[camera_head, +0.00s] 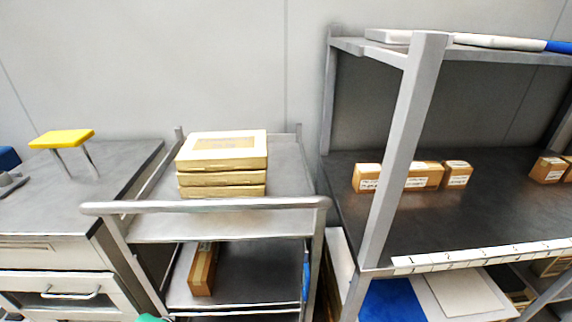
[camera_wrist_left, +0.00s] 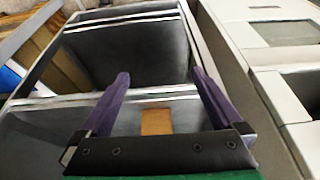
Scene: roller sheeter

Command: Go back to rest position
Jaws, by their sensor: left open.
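My left gripper (camera_wrist_left: 160,76) shows in the left wrist view with two purple fingers spread wide apart. It is open and nothing is between the fingers. Beyond it are the dark shelves of a metal cart, with a brown box (camera_wrist_left: 156,121) on one of them. In the head view neither gripper's fingers can be seen. My right gripper is in neither view.
In the head view, a metal cart (camera_head: 225,222) carries stacked cream boxes (camera_head: 222,153), with a brown box (camera_head: 203,270) on its lower shelf. A steel rack (camera_head: 418,100) with small cardboard boxes (camera_head: 422,176) stands right. A counter (camera_head: 55,205) with a yellow-topped stand (camera_head: 62,138) is left.

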